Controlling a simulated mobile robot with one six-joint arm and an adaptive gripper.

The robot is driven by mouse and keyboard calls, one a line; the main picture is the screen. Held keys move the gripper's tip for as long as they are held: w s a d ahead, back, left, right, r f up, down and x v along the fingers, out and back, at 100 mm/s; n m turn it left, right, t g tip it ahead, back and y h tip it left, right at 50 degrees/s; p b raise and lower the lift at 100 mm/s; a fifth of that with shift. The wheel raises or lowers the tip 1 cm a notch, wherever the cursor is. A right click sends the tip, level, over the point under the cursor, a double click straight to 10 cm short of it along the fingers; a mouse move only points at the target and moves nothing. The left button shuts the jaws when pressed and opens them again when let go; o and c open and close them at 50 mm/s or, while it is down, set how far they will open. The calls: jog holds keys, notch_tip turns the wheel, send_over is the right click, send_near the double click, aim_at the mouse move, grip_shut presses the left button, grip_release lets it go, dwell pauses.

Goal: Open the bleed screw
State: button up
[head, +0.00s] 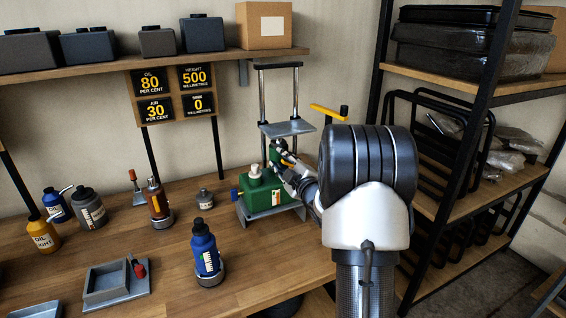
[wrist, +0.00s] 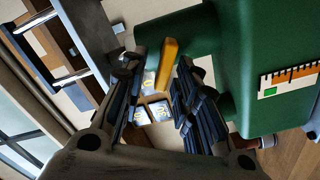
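The green hydraulic unit (head: 266,193) stands on a grey base on the bench, with a white cap on top and a blue knob (head: 234,194) on its left side. My gripper (head: 284,160) is above and beside its right rear part. In the wrist view its green body (wrist: 260,60) fills the right side. A small yellow lever (wrist: 168,64) shows between the fingertips of my gripper (wrist: 162,75), with a gap beside it. My gripper looks open and does not appear closed on it. I cannot tell for sure which part is the bleed screw.
A metal stand (head: 288,128) with a yellow crank (head: 328,110) rises behind the unit. A blue bottle (head: 205,252), a red-brown oil cup (head: 158,203) and a grey tray (head: 107,284) stand on the bench. A black rack (head: 450,190) is at right.

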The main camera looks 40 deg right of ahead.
jog(key=v, duration=1.2)
dwell(0.5)
